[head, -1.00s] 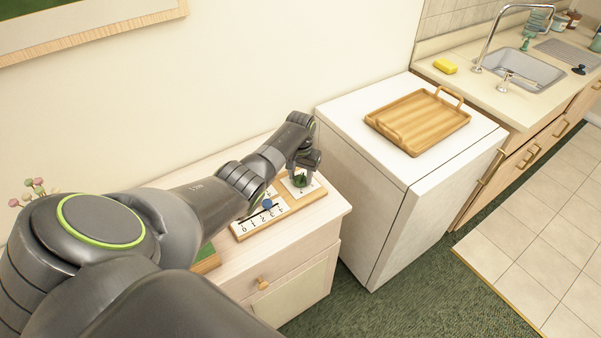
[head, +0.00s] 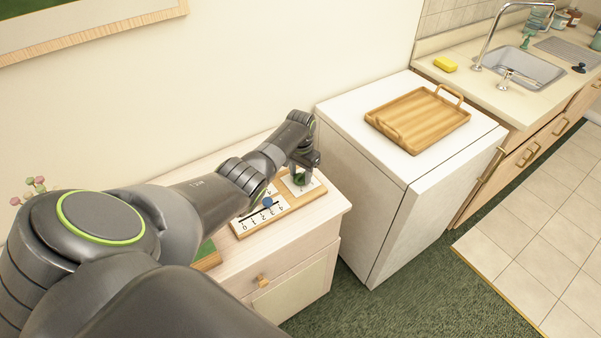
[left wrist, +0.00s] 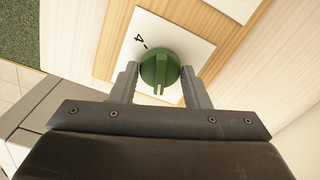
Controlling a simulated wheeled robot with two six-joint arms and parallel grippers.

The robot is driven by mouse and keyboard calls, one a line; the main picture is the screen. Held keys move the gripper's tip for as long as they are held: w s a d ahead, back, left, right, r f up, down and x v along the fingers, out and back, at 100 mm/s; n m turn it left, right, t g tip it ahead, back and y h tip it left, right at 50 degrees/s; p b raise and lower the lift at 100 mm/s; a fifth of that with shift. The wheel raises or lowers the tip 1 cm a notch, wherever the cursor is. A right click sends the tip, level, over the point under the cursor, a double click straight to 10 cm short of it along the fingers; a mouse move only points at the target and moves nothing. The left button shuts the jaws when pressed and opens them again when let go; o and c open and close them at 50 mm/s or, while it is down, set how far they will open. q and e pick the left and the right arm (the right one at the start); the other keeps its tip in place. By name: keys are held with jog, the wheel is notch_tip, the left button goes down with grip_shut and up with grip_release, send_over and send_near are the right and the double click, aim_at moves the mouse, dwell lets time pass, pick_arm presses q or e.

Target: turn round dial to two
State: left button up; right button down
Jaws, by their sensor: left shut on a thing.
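The round dial (left wrist: 160,68) is green with a raised grip bar, set on a white square plate on a wooden board. In the left wrist view a "4" shows on the plate to the upper left of the dial; any other numbers are hidden. My left gripper (left wrist: 160,85) is shut on the dial, one finger on each side of it. In the head view the left gripper (head: 303,178) points down over the dial plate at the board's far right end. Which number the dial points to cannot be told. My right gripper is not in view.
A white cabinet with a wooden tray (head: 418,122) stands to the right. A wall is close behind.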

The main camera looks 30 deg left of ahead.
aim_at(300, 175)
pick_arm(q)
jog(key=o, duration=1)
jog(key=shift+c, duration=0.2)
jog(key=shift+r, duration=0.15)
notch_tip(300, 175, up, 17)
jog(key=b, duration=0.1)
jog(key=shift+r, duration=0.15)
